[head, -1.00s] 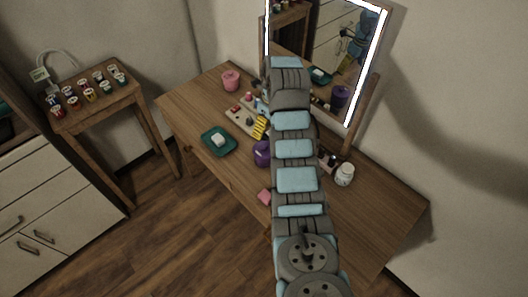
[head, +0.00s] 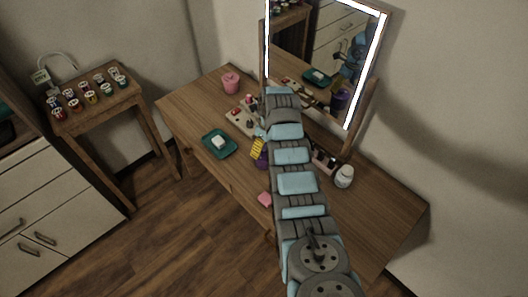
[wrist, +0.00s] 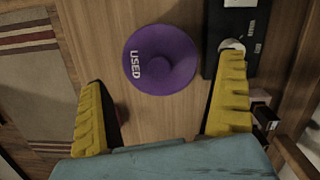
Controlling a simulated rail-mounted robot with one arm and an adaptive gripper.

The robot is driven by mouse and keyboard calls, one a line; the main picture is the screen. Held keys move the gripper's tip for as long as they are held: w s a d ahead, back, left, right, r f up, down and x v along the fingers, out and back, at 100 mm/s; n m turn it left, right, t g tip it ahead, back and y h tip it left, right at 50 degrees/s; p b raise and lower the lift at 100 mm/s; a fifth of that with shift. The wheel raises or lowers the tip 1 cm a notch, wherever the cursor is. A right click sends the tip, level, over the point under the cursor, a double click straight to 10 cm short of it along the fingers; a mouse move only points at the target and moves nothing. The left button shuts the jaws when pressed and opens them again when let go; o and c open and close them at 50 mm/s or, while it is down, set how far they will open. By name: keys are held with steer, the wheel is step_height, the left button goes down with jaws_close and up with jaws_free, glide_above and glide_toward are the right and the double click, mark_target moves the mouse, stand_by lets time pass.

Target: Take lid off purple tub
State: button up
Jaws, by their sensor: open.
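The purple tub (head: 262,160) stands on the wooden dressing table, mostly hidden behind my arm and gripper in the head view. In the wrist view its round purple lid (wrist: 180,62) shows from above, with the word USED on it and a raised centre. The lid is on the tub. My gripper (wrist: 164,100) is open, with its yellow fingers spread wide and nothing between the tips. The lid is beyond the fingertips, near the top middle of the wrist view. In the head view a yellow finger (head: 257,148) shows beside the tub.
A teal dish (head: 219,145) with a white block lies left of the tub. A pink cup (head: 231,82) stands at the back. A pink block (head: 265,198) lies near the front edge. A white jar (head: 344,176) stands right, below the lit mirror (head: 318,50).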

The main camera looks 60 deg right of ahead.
mark_target(264, 149)
steer(key=shift+w+f, duration=0.1)
steer(key=shift+f, duration=1.6)
steer(key=c, duration=1)
